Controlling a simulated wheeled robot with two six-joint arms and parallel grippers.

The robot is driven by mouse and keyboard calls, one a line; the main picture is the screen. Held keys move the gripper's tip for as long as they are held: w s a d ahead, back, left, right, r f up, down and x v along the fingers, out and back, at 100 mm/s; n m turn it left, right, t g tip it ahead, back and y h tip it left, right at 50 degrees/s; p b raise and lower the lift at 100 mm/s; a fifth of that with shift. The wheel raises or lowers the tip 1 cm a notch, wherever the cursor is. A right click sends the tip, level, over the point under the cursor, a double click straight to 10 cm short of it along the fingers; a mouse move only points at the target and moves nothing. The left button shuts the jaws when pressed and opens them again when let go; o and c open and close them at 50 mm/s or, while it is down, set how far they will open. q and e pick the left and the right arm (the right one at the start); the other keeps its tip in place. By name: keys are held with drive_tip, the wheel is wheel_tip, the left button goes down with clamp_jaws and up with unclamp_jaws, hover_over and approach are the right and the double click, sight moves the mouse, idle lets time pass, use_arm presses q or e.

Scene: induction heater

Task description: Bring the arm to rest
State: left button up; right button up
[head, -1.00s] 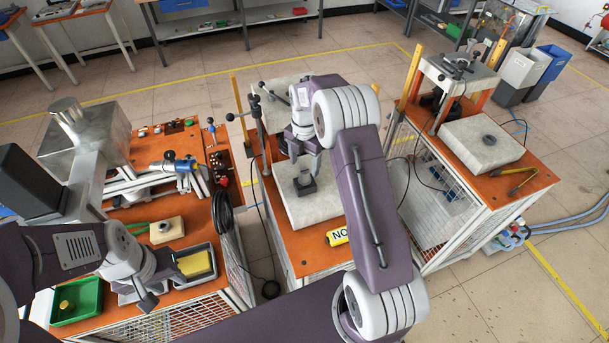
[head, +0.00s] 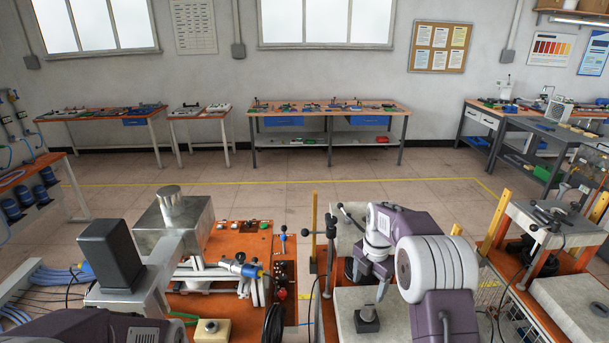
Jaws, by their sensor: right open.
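My right arm reaches in from the bottom right. Below the fingertips a small dark block (head: 367,319) sits on a pale stone slab (head: 345,304), with a visible gap to the gripper.
The left bench (head: 285,262) carries a metal box with a cylinder (head: 172,225), a blue-ended tool (head: 240,266) and a yellowish block (head: 212,331). A press (head: 550,222) stands at the right. Open floor (head: 240,197) lies behind, before the wall tables (head: 330,108).

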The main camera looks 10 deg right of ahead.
drive_tip(key=s+a+r+m+b, duration=0.15)
drive_tip(key=s+a+m, duration=0.35)
drive_tip(key=s, duration=0.8)
drive_tip(key=s+f+m, duration=0.3)
drive_tip(key=s+m, duration=0.2)
drive_tip(key=m, duration=0.5)
drive_tip(key=s+f+m+b, duration=0.1)
drive_tip(key=s+f+m, duration=0.2)
drive_tip(key=m, duration=0.6)
drive_tip(key=s, duration=0.2)
drive_tip(key=shift+s+a+m+t, duration=0.3)
drive_tip(key=shift+s+a+m, duration=0.05)
drive_tip(key=shift+a+m, duration=0.05)
